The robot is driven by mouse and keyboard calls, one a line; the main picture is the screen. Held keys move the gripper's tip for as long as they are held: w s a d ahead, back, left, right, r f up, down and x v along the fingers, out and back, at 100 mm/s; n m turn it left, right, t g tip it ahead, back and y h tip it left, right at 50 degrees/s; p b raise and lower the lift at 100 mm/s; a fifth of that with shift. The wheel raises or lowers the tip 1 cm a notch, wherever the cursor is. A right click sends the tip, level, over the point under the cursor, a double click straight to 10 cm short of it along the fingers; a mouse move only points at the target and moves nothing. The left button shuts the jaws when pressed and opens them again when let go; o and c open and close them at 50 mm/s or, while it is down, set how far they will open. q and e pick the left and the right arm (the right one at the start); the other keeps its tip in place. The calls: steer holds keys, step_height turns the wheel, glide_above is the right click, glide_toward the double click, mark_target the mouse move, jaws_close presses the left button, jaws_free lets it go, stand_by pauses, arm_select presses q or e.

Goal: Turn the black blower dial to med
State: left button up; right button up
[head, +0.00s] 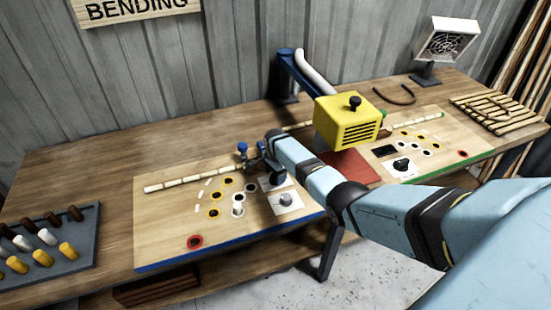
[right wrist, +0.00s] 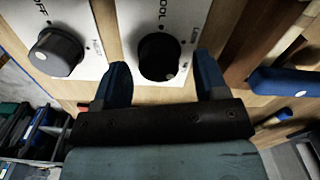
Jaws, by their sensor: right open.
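The black dial (right wrist: 157,57) sits on a white plate (right wrist: 132,20) in the right wrist view, with a small pale dot on its edge. The plate's lettering is partly cut off, ending in "OOL"; the side label is too small to read. My right gripper (right wrist: 162,62) is open, its two dark fingers on either side of the black dial, nothing held. Whether they touch it I cannot tell. In the head view this gripper (head: 263,166) is over the left work board, close to the dial plates, partly hiding them. My left gripper is not in view.
A grey dial (right wrist: 58,50) marked "OFF" is left of the black one; it also shows in the head view (head: 287,199). A blue handle (right wrist: 285,81) lies right of the fingers. A peg tray (head: 45,250) is at left.

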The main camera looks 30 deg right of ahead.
step_height(320, 180, up, 12)
steer(key=shift+r, duration=0.25)
stand_by(0.5)
